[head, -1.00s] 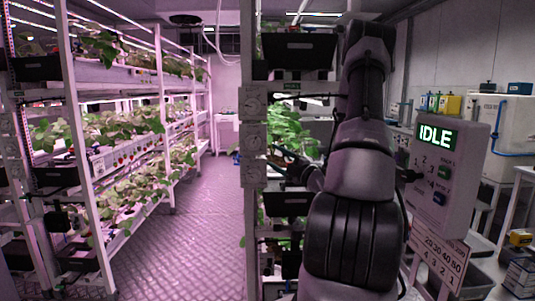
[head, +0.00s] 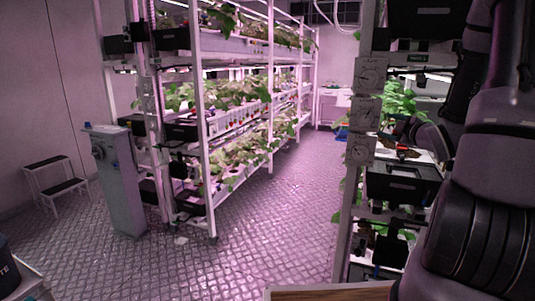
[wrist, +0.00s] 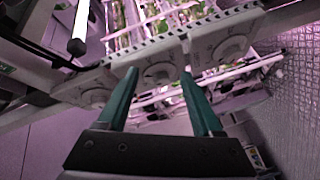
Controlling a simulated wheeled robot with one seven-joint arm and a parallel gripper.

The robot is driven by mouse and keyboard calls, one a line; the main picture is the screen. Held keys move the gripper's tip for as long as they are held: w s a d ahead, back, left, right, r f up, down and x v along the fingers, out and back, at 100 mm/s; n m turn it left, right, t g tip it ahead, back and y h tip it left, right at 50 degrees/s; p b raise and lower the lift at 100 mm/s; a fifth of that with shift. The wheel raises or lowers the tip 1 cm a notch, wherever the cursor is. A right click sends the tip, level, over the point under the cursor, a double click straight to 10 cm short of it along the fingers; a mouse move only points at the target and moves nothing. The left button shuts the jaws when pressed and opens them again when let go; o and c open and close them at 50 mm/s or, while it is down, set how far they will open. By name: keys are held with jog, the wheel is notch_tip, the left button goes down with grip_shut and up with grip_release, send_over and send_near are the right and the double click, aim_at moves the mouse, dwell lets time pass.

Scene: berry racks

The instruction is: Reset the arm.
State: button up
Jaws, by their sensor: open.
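My arm (head: 492,190) is folded up along the right side of the head view, in front of the near rack. Its far end reaches left beside the rack post, where my gripper's fingers cannot be made out. In the wrist view my gripper (wrist: 159,74) shows two teal fingers spread apart with nothing between them. Beyond the fingertips is a tilted row of white dial panels. One dial panel (wrist: 158,72) shows between the tips and another dial panel (wrist: 228,40) lies to their right. I cannot tell whether the fingers touch the panels.
Dial panels (head: 363,113) hang on the near rack's post, with a leafy plant (head: 400,103) behind. A long berry rack (head: 205,130) lines the aisle's left. A grey pedestal (head: 116,185) and a step stool (head: 58,185) stand further left. The aisle floor (head: 275,205) is clear.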

jog(key=s+a+r+m+g+h, duration=0.45)
jog(key=s+r+m, duration=0.35)
jog(key=r+m, duration=0.3)
jog(key=s+a+m+g+y, duration=0.2)
jog(key=s+a+m, duration=0.2)
jog(key=s, duration=0.6)
jog(key=s+a+r+m+g+y, duration=0.1)
jog(key=s+a+m+g+y, duration=0.1)
jog(key=s+a, duration=0.6)
jog(key=shift+s+m+g, duration=0.75)
jog(key=shift+s+m, duration=0.1)
jog(key=shift+m, duration=0.15)
